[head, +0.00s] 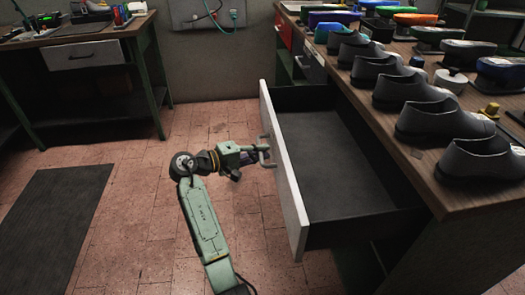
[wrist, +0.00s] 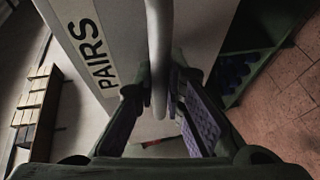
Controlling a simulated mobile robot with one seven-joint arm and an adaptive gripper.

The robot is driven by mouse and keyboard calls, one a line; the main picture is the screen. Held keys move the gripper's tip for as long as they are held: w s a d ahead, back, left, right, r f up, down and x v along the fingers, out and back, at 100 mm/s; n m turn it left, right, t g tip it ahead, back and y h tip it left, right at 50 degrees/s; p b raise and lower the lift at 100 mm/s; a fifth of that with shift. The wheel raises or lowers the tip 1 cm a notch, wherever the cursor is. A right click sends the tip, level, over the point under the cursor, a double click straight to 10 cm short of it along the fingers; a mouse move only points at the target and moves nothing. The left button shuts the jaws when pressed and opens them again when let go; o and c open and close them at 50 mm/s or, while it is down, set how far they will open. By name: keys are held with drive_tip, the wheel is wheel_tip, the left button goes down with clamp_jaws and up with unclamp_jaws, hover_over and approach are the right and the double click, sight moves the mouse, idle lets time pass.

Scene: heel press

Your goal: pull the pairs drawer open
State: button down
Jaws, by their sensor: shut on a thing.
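The pairs drawer (head: 325,165) stands pulled out from the bench on the right in the head view, and the part of its inside that shows is empty. Its pale front carries a "PAIRS" label (wrist: 92,52) in the wrist view. My gripper (head: 262,153) is at the front, shut on the drawer's bar handle (wrist: 160,60). The handle passes between the two fingers in the wrist view. The fingertips are partly hidden behind the handle in the head view.
Another bench (head: 85,35) with a drawer stands at the back left. A dark mat (head: 55,225) lies on the tiled floor.

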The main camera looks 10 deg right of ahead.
drive_tip(key=c, duration=1.7)
unclamp_jaws()
drive_tip(key=shift+o, duration=0.2)
drive_tip(key=v, duration=1.2)
drive_tip(key=shift+r, duration=0.1)
